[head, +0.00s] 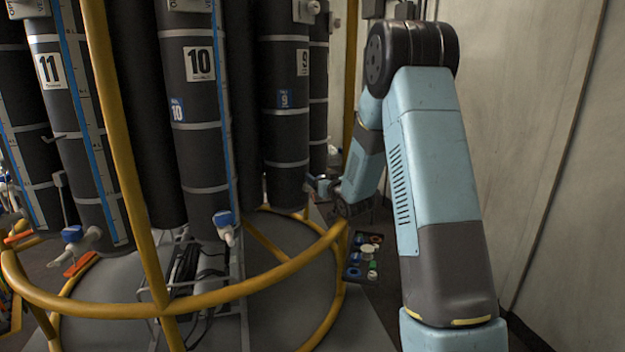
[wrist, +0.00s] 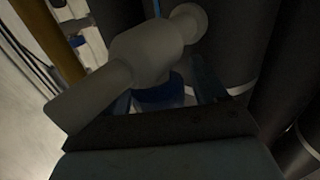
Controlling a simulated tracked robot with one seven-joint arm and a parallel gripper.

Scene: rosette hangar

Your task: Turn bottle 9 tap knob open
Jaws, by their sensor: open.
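Bottle 9 (head: 283,140) is a dark upright cylinder with pale bands and a number 9 label, right of bottle 10 in the head view. My gripper (head: 324,186) is at the lower right side of bottle 9, small and partly dark there. In the wrist view, a pale tap body (wrist: 140,52) with a spout slanting to the lower left fills the upper middle.
Bottle 10 (head: 198,120) and bottle 11 (head: 75,120) stand to the left, with blue-knobbed taps below. A yellow rail (head: 230,298) curves around the bottles in front. A tray of coloured caps (head: 352,272) lies below my gripper. A pale wall (head: 535,100) stands at right.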

